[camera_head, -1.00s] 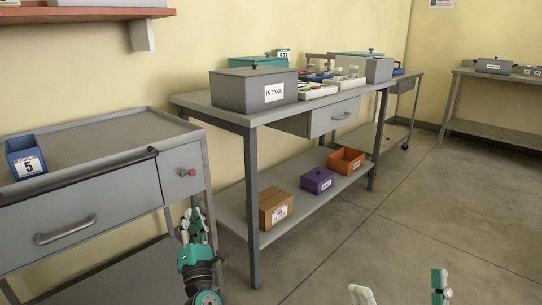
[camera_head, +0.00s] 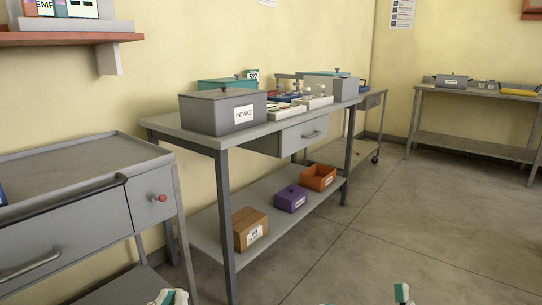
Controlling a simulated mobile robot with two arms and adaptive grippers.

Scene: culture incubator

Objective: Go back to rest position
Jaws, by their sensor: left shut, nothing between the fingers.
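My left gripper (camera_head: 172,297) shows only as teal and pale fingertips at the bottom edge, in front of the grey drawer cart. Its fingers are together with nothing held; the rest of it is cut off. My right gripper (camera_head: 364,299) shows only as two fingertips at the bottom edge, set well apart over bare floor. Nothing shows between them.
The grey drawer cart (camera_head: 65,181) stands at the left. The workbench (camera_head: 167,125) bears a grey INTAKE box (camera_head: 222,113); its lower shelf holds a cardboard box (camera_head: 250,230), a purple box (camera_head: 291,199) and an orange bin (camera_head: 318,177). The floor (camera_head: 400,220) at right is clear.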

